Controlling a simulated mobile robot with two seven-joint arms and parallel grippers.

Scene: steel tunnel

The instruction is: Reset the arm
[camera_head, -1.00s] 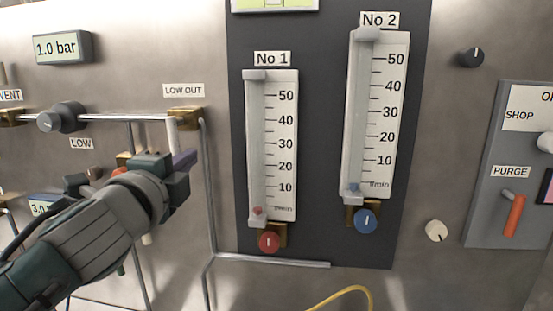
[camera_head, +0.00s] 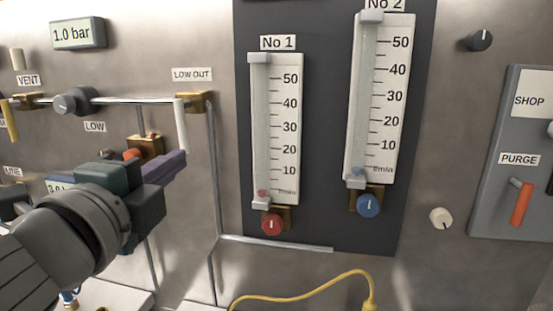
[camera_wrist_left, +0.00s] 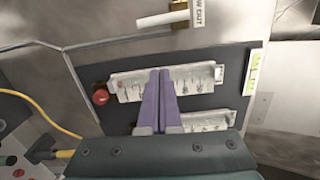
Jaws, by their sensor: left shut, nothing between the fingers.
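My left gripper (camera_head: 172,165) comes in from the left in the head view, in front of the steel panel and below the LOW OUT valve's white lever (camera_head: 181,125). Its purple fingers are together with nothing between them. In the left wrist view the shut fingers (camera_wrist_left: 160,78) point up the picture, over the flowmeter board. The lever also shows in that view (camera_wrist_left: 160,20). The arm hides part of the lower left panel. My right gripper is not in view.
Flowmeters No 1 (camera_head: 277,130) and No 2 (camera_head: 380,100) stand on a dark board, with a red knob (camera_head: 272,224) and a blue knob (camera_head: 368,205). A PURGE lever (camera_head: 522,204) is at right. A yellow cable (camera_head: 300,298) runs below. Pipes cross the panel.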

